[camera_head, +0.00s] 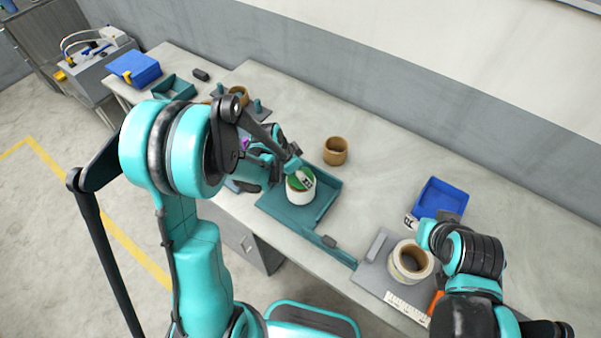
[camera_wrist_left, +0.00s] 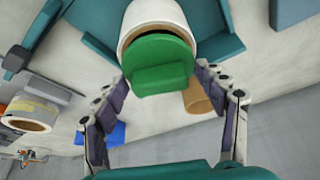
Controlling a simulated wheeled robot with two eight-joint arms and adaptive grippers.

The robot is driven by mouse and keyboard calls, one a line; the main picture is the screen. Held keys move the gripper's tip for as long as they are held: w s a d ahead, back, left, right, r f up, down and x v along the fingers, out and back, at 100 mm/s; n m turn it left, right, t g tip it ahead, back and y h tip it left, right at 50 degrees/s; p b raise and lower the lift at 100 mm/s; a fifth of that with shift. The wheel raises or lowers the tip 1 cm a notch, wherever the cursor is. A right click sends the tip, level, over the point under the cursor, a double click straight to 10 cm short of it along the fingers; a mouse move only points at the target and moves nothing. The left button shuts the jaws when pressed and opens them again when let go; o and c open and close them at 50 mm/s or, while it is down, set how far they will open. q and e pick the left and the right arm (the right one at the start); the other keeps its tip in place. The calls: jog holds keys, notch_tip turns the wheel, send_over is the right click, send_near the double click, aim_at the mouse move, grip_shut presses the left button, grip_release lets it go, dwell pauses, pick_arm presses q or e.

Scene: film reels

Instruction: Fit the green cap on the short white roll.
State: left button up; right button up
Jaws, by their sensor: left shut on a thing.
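The short white roll (camera_head: 299,197) stands upright in a teal tray (camera_head: 324,210) on the table. It also shows in the left wrist view (camera_wrist_left: 150,14). The green cap (camera_head: 301,181) is at the top mouth of the roll, its raised grip (camera_wrist_left: 160,79) between my left fingers. A dark sliver shows between the cap and the roll's rim in the wrist view; I cannot tell whether the cap is fully seated. My left gripper (camera_wrist_left: 160,88) is shut on the cap, from above. My right gripper (camera_head: 424,238) is above the wide tape roll; its fingers are unclear.
A brown cardboard ring (camera_head: 335,151) stands behind the tray. A wide cream roll (camera_head: 410,262) sits on a grey plate with a ruler (camera_head: 407,308) at the front right. A blue bin (camera_head: 439,198) is behind it. The table's middle back is clear.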

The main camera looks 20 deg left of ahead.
pick_arm(q)
jog(key=shift+f+b, duration=0.65)
jog(key=shift+b, duration=0.05)
dwell(0.4)
jog(key=o, duration=0.9)
jog(key=shift+c, duration=0.2)
jog(key=shift+r, duration=0.15)
jog(key=p+v, duration=0.7)
jog(key=v, duration=0.4)
